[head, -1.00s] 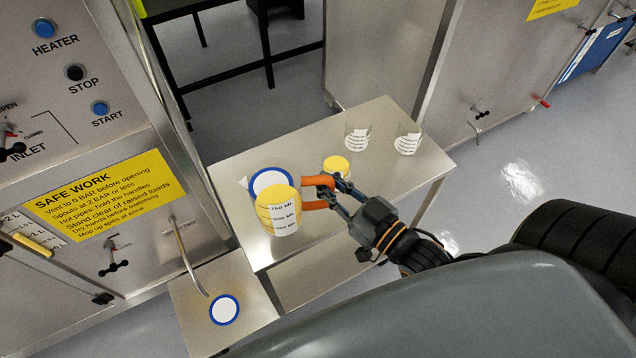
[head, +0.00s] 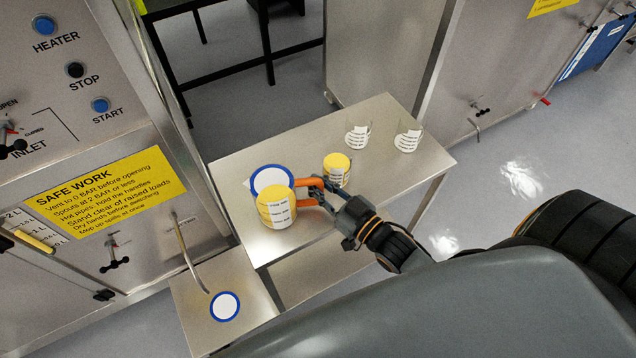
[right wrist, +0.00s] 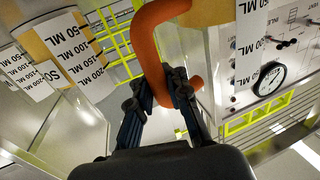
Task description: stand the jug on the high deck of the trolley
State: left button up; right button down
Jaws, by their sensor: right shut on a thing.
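The jug (head: 275,208) is squat, filled yellow, with a white volume label and an orange handle (head: 308,184). My right gripper (head: 320,194) is shut on the handle; the right wrist view shows the fingers (right wrist: 160,88) around it. The jug appears upright over the steel high deck (head: 395,180), covering the near edge of a blue-ringed white disc (head: 270,176). I cannot tell whether its base touches the deck. My left gripper is not in view.
A smaller yellow-filled beaker (head: 337,168) stands just beyond my right gripper. Two clear beakers (head: 357,136) (head: 408,139) stand farther back on the deck. A lower steel surface (head: 190,318) at front left has another ringed disc (head: 225,306) below a thin spout (head: 187,255).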

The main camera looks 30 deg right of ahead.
jog(key=c, duration=1.3)
grip_release()
jog(key=shift+f, duration=0.15)
